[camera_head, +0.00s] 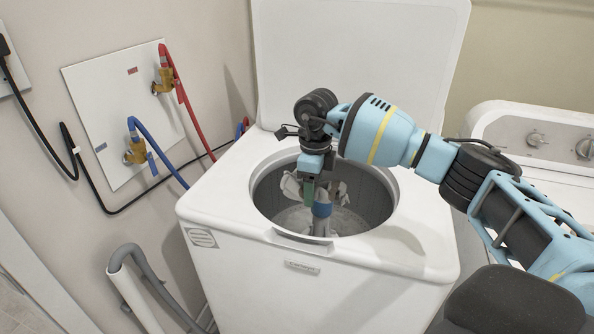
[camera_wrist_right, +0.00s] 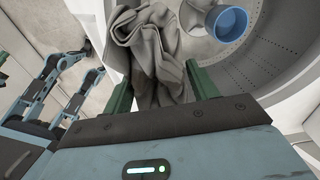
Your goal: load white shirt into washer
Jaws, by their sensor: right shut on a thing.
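The washer (camera_head: 300,250) is a white top-loader with its lid (camera_head: 355,60) raised. My right gripper (camera_head: 310,192) reaches down through the round opening into the drum (camera_head: 372,200). It is shut on the white shirt (camera_head: 291,187), which looks crumpled and greyish. In the right wrist view the shirt (camera_wrist_right: 155,50) bunches between the two green fingers and hangs over the drum. The gripper hides part of the shirt in the head view. My left gripper is not in view.
An agitator with a blue top (camera_head: 322,207) stands in the middle of the drum, close to the gripper. A second white machine with knobs (camera_head: 537,139) stands at the right. Red and blue hoses (camera_head: 180,90) run along the left wall.

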